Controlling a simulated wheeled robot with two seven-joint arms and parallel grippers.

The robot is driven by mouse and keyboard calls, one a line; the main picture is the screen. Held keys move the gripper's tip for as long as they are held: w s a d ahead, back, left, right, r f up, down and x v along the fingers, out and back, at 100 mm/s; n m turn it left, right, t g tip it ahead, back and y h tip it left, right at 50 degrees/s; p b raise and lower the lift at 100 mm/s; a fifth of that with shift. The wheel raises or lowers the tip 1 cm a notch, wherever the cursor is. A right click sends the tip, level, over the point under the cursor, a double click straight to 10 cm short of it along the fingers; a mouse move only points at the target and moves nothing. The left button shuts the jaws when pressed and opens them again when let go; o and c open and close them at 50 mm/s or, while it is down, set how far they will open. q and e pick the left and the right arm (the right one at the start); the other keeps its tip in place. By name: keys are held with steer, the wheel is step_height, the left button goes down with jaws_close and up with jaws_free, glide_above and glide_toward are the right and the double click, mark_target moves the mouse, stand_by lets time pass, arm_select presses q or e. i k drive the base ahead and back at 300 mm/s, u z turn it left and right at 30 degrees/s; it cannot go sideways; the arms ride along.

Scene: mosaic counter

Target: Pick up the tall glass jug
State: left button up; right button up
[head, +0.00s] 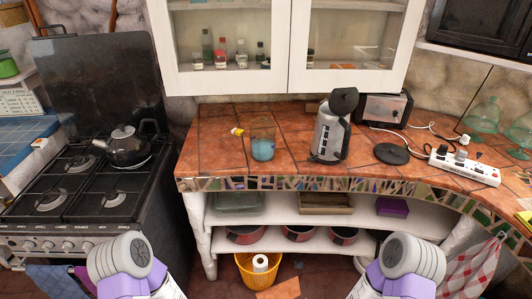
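A clear glass vessel (262,143), the likeliest match for the tall glass jug, stands upright on the tiled counter (215,155), left of the middle and near the front edge. Its lower part looks blue. Rounded greenish glass vessels (484,116) stand at the far right of the counter. Only grey and purple links of my two arms show at the bottom edge, apart from everything on the counter. Neither gripper is in view.
A silver and black electric kettle (329,127) stands right of the glass vessel, with its black base (391,153) beside it. A toaster (385,108) and power strip (464,167) are further right. The stove (75,190) carries a black kettle (126,147). Cabinets (228,82) hang above.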

mark_target(263, 131)
steer(key=z, duration=0.55)
steer(key=i, duration=0.55)
steer(key=z, duration=0.4)
